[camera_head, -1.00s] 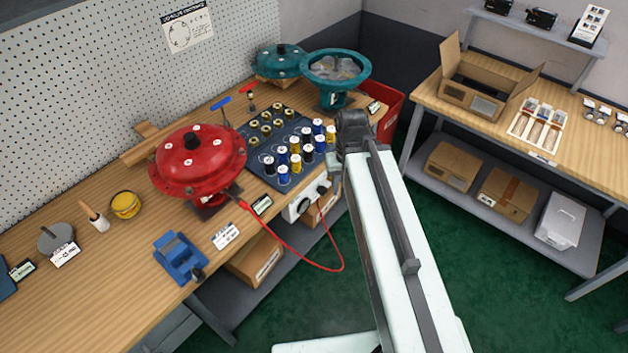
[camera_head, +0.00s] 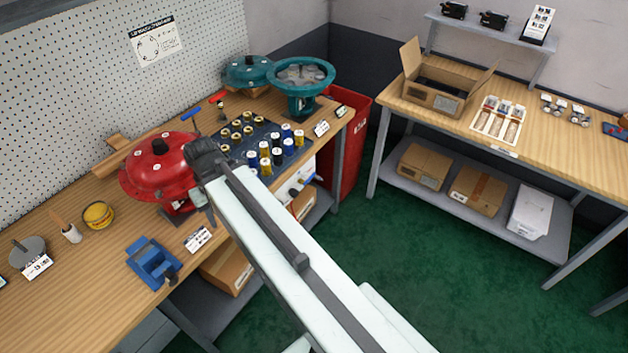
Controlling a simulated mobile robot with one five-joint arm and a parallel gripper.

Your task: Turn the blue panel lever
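A blue lever (camera_head: 311,179) shows on the white panel (camera_head: 306,170) fixed at the front edge of the left workbench, to the right of my arm. A dark round knob (camera_head: 294,192) sits to its left on the same panel. The lever is small here, and its exact angle is hard to tell. My arm reaches from the bottom right up to a dark joint in front of the red valve actuator (camera_head: 155,168). My gripper is not visible; nothing past that joint shows clearly. My arm covers part of the bench's front edge left of the panel.
Colored cylinders (camera_head: 276,152) stand on a dark mat beside the teal actuator (camera_head: 301,80). A blue vise (camera_head: 153,262) sits at the bench front. A red bin (camera_head: 350,150) stands right of the panel. Green floor (camera_head: 420,270) is open between the benches.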

